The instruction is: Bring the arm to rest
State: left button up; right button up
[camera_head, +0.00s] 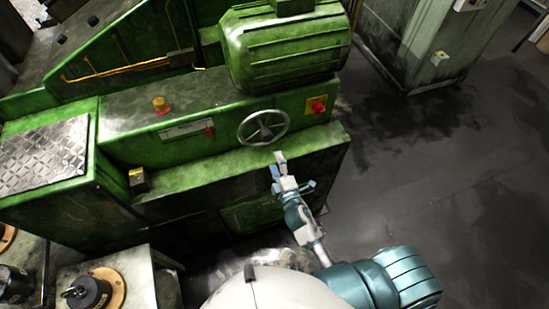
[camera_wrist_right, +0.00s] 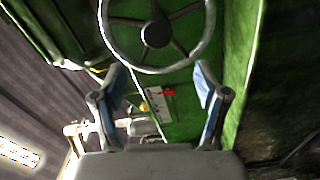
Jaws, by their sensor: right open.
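My right gripper (camera_head: 279,163) is in front of the green machine, just below a grey handwheel (camera_head: 262,128) in the head view. In the right wrist view the right gripper (camera_wrist_right: 160,90) shows its two blue-padded fingers spread apart with nothing between them. The handwheel (camera_wrist_right: 155,32) lies beyond the fingertips at the top of that view, apart from the fingers. My right arm (camera_head: 318,240) reaches up from the lower right. My left gripper is not in view.
The green machine (camera_head: 120,120) fills the left and middle, with a large green motor housing (camera_head: 285,48) on top. A red knob on a yellow plate (camera_head: 317,105) is right of the handwheel. A grey-green cabinet (camera_head: 415,45) stands at the back right. Dark floor (camera_head: 440,170) on the right is clear.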

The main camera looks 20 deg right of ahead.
dwell(0.7)
jog(key=s+d+f+m+g, duration=0.1)
jog(key=s+f+m+g, duration=0.3)
jog(key=f, duration=0.8)
jog(key=s+f+g, duration=0.2)
jog(key=s+f, duration=0.3)
jog(key=f, duration=0.7)
jog(key=s+d+f+m+g, duration=0.1)
jog(key=s+f+m+g, duration=0.3)
jog(key=f, duration=0.9)
jog(key=s+d+f+m+g, duration=0.2)
jog(key=s+f, duration=0.3)
jog(key=s, duration=0.5)
jog(key=s+d+f+m+g, duration=0.1)
jog(key=s+d+f+g, duration=0.1)
jog(key=s+f, duration=0.4)
jog(key=s+d+f+m+g, duration=0.2)
jog(key=s+f, duration=0.3)
jog(key=s, duration=1.1)
jog(key=shift+d+f+m+g+h+b, duration=0.15)
jog(key=shift+f+m+g+h+b, duration=0.15)
jog(key=shift+g+b, duration=0.15)
jog(key=shift+w, duration=0.1)
